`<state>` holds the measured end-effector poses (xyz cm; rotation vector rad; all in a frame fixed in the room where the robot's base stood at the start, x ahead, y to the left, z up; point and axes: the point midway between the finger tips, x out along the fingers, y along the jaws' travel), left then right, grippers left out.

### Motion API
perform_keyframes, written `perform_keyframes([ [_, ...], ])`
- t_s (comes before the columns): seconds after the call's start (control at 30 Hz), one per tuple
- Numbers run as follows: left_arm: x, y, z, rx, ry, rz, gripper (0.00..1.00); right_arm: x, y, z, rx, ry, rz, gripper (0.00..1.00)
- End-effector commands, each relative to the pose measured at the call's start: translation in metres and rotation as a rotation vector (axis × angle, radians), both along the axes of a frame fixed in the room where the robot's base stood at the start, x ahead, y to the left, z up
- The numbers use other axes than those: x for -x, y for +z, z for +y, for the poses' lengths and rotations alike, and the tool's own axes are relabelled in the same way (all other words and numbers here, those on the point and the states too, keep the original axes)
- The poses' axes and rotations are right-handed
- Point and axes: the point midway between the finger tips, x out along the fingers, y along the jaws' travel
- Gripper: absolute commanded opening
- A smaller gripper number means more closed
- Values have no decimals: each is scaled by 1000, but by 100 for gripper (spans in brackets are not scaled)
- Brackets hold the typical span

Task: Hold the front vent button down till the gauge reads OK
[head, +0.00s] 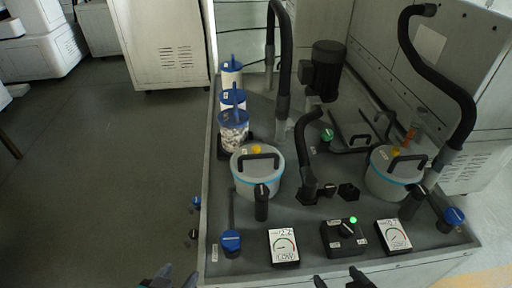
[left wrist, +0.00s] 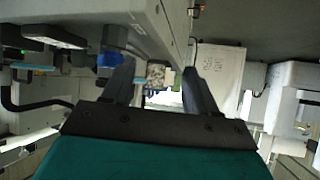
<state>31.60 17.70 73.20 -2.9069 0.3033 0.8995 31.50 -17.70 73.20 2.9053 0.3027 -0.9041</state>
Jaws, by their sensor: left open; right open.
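Two pale pots with blue bands stand on the grey bench, a left pot (head: 243,185) and a right pot (head: 378,185), each with a yellow button on its lid: left button (head: 256,150), right button (head: 396,152). I cannot tell which is the front vent button. The left gauge (head: 284,247) reads LOW; the right gauge (head: 394,236) is too small to read surely. My left gripper (head: 168,279) is open and empty, left of the bench's front corner; its fingers show in the left wrist view (left wrist: 160,88). My right gripper (head: 341,281) is open at the front edge, below the control box.
A black control box (head: 344,237) has a knob and a lit green lamp. Blue knobs stand at the left front (head: 231,242) and right front (head: 454,217). Black hoses, a motor (head: 326,68) and blue-lidded jars (head: 233,130) crowd the bench. The floor at left is clear.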

Motion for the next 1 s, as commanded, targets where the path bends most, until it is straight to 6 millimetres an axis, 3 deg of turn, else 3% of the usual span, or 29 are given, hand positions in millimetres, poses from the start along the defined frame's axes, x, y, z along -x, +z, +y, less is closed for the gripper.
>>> perform_keyframes([
  [0.6, 2, -1, 0, -1, 0, 4, 0, 0, 0, 0, 0, 0, -1, 80],
  [1.0, 3, -2, 1, 0, 1, 6, 0, 0, 0, 0, 0, 0, -1, 80],
])
